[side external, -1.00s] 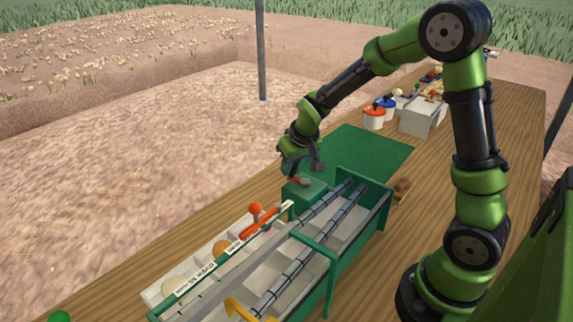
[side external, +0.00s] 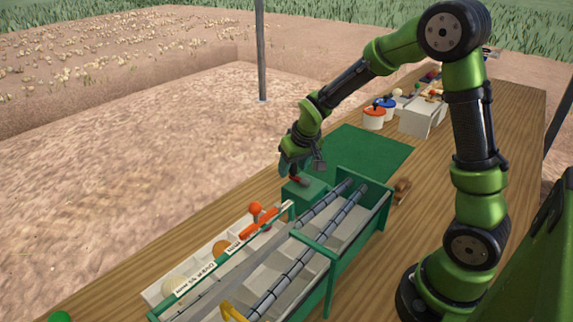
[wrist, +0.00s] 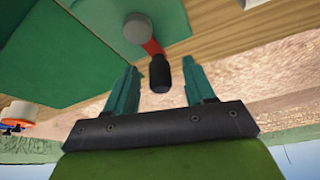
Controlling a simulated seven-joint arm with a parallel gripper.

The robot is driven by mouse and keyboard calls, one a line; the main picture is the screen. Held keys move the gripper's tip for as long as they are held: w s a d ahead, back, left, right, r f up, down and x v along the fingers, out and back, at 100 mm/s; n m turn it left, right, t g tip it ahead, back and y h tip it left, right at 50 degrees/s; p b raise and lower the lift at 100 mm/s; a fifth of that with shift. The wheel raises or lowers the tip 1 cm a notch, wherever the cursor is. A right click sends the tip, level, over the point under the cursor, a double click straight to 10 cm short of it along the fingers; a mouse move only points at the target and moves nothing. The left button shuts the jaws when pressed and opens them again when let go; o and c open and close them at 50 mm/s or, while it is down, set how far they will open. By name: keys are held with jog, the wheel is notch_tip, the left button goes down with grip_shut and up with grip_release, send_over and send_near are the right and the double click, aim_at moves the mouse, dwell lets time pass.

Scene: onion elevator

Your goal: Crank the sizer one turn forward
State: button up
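The sizer (side external: 322,242) is a green frame with dark rollers over pale bins, standing along the wooden table. A green housing (side external: 303,191) at its far end carries the crank. The crank's red arm (wrist: 154,47) runs from a grey hub (wrist: 137,28) to a black knob (wrist: 160,73) in the wrist view. My gripper (wrist: 164,80) is open, with one teal finger on each side of the knob and a visible gap on both sides. In the side view my gripper (side external: 296,175) is at the housing and partly hides the crank.
A brown onion-like item (side external: 402,187) lies right of the sizer. A green mat (side external: 365,150) is clear behind. Red and blue pots (side external: 374,117) and a grey box (side external: 423,118) stand farther back.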

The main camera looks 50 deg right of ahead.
jog(key=shift+w+r, duration=0.1)
jog(key=shift+r, duration=0.1)
dwell(0.3)
jog(key=shift+r, duration=3.4)
jog(key=s+a+r+t+y, duration=0.1)
jog(key=s+a+r, duration=0.3)
jog(key=s, duration=0.6)
jog(key=s+a+r+t+y, duration=0.2)
jog(key=s+a+r, duration=0.2)
jog(key=s+a, duration=0.3)
jog(key=s, duration=0.2)
jog(key=shift+s+r, duration=0.15)
jog(key=shift+s, duration=0.25)
